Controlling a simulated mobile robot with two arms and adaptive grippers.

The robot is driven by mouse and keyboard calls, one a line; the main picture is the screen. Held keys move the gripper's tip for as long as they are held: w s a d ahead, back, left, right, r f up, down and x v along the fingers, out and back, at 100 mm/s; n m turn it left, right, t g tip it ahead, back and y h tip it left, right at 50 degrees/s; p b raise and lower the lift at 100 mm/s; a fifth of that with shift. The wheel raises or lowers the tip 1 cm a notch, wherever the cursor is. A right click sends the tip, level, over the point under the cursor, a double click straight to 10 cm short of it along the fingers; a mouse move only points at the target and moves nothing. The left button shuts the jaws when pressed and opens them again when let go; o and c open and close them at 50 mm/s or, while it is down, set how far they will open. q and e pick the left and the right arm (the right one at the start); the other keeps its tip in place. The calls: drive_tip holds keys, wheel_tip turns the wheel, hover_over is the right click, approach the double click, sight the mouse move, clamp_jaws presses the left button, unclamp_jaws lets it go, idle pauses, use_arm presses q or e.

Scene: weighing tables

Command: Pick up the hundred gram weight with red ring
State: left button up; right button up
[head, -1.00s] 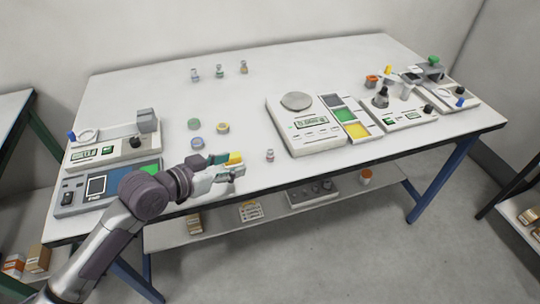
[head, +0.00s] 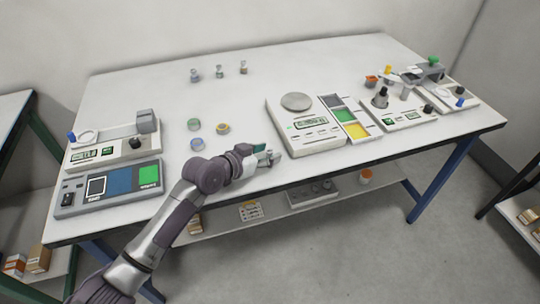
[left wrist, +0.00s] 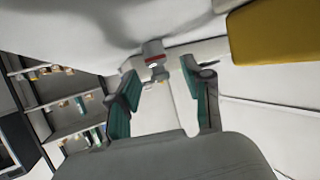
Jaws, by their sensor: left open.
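The weight with the red ring (left wrist: 153,54) stands upright in the left wrist view, a small grey metal piece with a red band. It lies between and just beyond the tips of my left gripper (left wrist: 159,72). The two teal-padded fingers are apart, one on each side of it, and I cannot tell whether either touches it. In the head view my left gripper (head: 268,156) is low over the front of the table, left of the white scale, and hides the weight. My right gripper is not in view.
The white scale (head: 325,143) stands close to the right of my left gripper.

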use_arm(q)
drive_tip(key=shift+w, duration=0.1)
drive_tip(key=shift+c, duration=0.2)
clamp_jaws()
drive_tip(key=shift+r, duration=0.1)
